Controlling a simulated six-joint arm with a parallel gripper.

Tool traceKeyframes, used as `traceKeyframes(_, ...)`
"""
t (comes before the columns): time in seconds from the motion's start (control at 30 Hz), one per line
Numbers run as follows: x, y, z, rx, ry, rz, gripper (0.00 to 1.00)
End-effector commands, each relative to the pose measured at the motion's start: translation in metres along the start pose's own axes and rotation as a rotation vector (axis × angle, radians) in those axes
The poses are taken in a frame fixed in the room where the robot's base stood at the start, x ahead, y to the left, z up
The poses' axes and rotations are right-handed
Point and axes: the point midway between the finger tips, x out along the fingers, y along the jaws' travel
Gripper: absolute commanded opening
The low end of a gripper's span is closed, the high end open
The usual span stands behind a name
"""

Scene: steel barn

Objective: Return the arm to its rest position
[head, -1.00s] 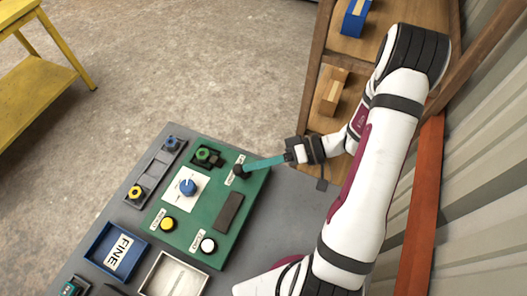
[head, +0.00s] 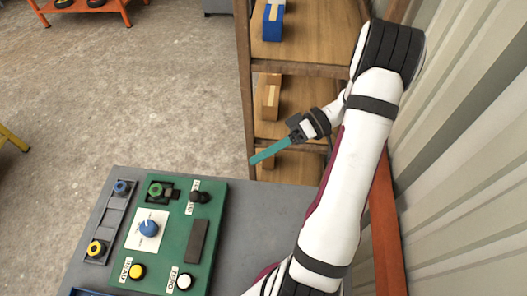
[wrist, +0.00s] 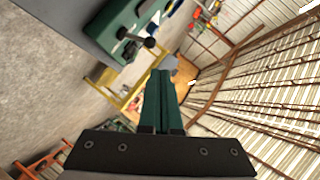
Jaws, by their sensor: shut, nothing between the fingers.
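My gripper (head: 268,153) is raised above the far right part of the grey table, in front of the wooden shelf. Its teal fingers are together with nothing between them, and they point to the left and slightly down in the head view. In the wrist view the closed fingers (wrist: 161,95) point away from the camera. My gripper is apart from the green control panel (head: 165,240) on the table. The panel's black lever knob (head: 199,197) stands free of the fingers, and it also shows in the wrist view (wrist: 150,42).
A wooden shelf (head: 300,70) with several boxes stands behind my gripper. A corrugated metal wall (head: 470,150) runs along the right. The grey table (head: 245,235) is bare right of the panel. A narrow grey strip (head: 108,222) with a blue and a yellow knob lies left.

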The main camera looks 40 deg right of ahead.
Motion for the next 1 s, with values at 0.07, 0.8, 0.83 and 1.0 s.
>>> traceKeyframes(0.07,-0.006,0.0,0.0,0.001,0.001,0.001,0.0)
traceKeyframes(0.8,0.098,-0.167,0.089,0.674,-0.244,1.085,0.0)
traceKeyframes(0.83,0.098,-0.167,0.09,0.679,-0.227,1.093,0.0)
traceKeyframes(1.0,0.098,-0.166,0.091,0.692,-0.205,1.102,0.0)
